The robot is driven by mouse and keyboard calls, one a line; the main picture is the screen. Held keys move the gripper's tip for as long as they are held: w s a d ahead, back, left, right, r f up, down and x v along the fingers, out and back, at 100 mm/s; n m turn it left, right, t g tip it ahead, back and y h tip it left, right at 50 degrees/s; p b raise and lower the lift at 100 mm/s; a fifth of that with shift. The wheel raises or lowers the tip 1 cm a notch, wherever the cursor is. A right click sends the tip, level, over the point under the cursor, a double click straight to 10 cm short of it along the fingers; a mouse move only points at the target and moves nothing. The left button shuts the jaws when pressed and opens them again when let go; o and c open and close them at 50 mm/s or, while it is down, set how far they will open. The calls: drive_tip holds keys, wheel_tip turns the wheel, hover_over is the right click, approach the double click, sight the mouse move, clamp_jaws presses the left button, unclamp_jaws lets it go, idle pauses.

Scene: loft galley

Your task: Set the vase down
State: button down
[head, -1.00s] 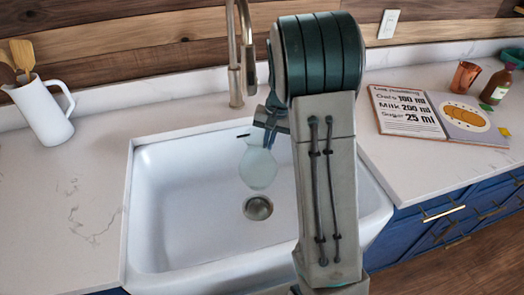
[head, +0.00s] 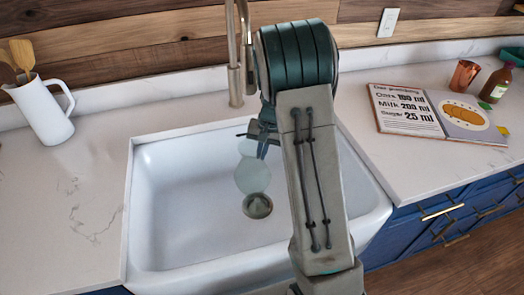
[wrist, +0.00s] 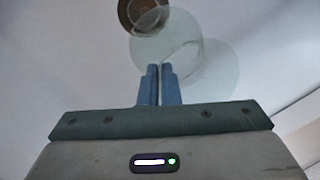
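The vase (head: 252,177) is pale, see-through glass with a rounded body. In the head view it hangs below my gripper (head: 262,146), over the sink (head: 185,205) and partly in front of the drain. In the wrist view, the two blue fingertips of my gripper (wrist: 159,72) are nearly together at the edge of the vase (wrist: 208,70), with only a thin gap between them. My gripper is shut on the vase's upper part. The glass is faint, and I cannot tell whether its base touches the sink floor.
The faucet (head: 236,60) rises behind the sink, close to my arm. A white pitcher with wooden utensils (head: 40,112) stands on the left counter. An open cookbook (head: 408,112), a copper cup (head: 465,75) and a brown bottle (head: 496,84) are on the right counter. The left counter's front is clear.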

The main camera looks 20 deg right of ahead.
drive_tip(key=shift+f+b, duration=0.3)
drive_tip(key=shift+f, duration=0.1)
drive_tip(key=c, duration=1.6)
unclamp_jaws()
drive_tip(key=shift+c, duration=0.2)
drive_tip(key=shift+r, duration=0.15)
drive_tip(key=shift+r+p, duration=0.35)
drive_tip(key=shift+p, duration=0.1)
wheel_tip(320, 180, up, 8)
drive_tip(key=d, duration=0.1)
drive_tip(key=shift+d+f, duration=0.15)
drive_tip(key=shift+d, duration=0.05)
